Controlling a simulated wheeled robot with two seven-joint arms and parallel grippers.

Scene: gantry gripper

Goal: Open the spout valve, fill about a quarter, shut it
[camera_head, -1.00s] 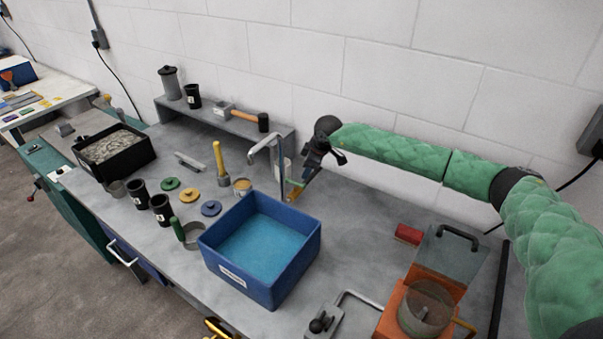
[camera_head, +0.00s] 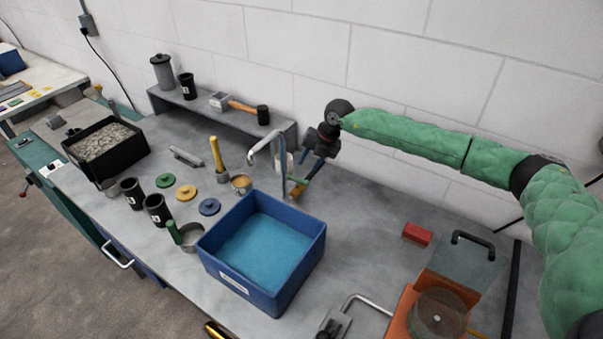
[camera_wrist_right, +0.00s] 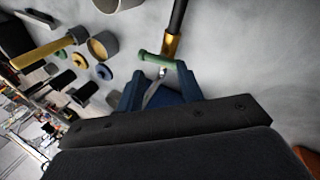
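The grey bent spout pipe (camera_head: 266,141) rises behind the blue bin (camera_head: 312,256). In the right wrist view the green lever (camera_wrist_right: 160,60) lies crosswise to the dark pipe beside the brass part (camera_wrist_right: 172,45). My right gripper (camera_head: 312,167) is above and behind the valve. Its blue fingers are apart in the wrist view (camera_wrist_right: 160,76), with the lever at or just beyond their tips; contact cannot be told. No flow is visible at the spout. My left gripper is not in view.
A cup with amber contents (camera_head: 242,184) stands left of the spout post, near a yellow-handled tool (camera_head: 216,153) and several coloured discs. A red block (camera_head: 417,234) and an orange device (camera_head: 436,310) stand at right. Table between bin and red block is clear.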

